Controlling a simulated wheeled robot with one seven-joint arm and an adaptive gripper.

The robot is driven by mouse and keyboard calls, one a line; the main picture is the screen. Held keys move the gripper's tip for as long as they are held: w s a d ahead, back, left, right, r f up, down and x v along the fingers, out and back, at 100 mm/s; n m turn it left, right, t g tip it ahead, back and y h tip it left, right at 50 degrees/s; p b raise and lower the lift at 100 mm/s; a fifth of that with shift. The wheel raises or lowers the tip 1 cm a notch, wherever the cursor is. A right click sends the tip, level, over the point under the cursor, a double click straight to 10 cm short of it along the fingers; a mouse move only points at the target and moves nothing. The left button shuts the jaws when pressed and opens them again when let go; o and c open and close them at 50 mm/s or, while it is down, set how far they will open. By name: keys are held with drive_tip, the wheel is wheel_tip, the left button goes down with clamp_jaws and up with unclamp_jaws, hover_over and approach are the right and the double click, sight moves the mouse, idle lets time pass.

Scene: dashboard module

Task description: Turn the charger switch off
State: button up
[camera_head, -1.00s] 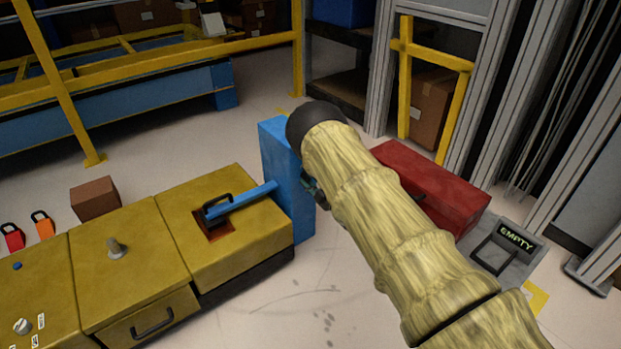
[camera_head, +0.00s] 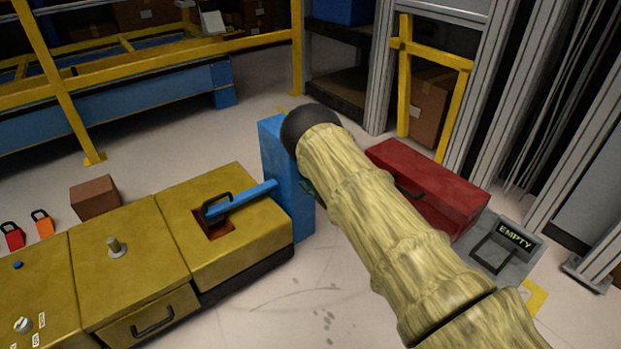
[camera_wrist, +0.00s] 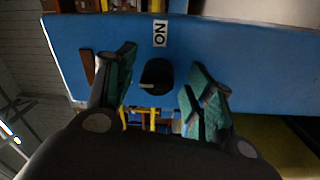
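The charger is a tall blue box (camera_head: 285,160), with its face seen as a blue panel (camera_wrist: 235,65) in the wrist view. On that face is a round black switch knob (camera_wrist: 157,76) below a white "ON" label (camera_wrist: 160,33), which appears upside down. My gripper (camera_wrist: 162,68) is open, with one teal-padded finger on each side of the knob and visible gaps between. It seems not to touch the knob. In the head view my arm hides the switch and most of the gripper.
A red toolbox (camera_head: 440,185) and a grey "EMPTY" tray (camera_head: 485,262) lie to the right. Bare floor (camera_head: 290,310) shows in front.

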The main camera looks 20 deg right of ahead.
drive_tip(key=v, duration=1.2)
idle(0.5)
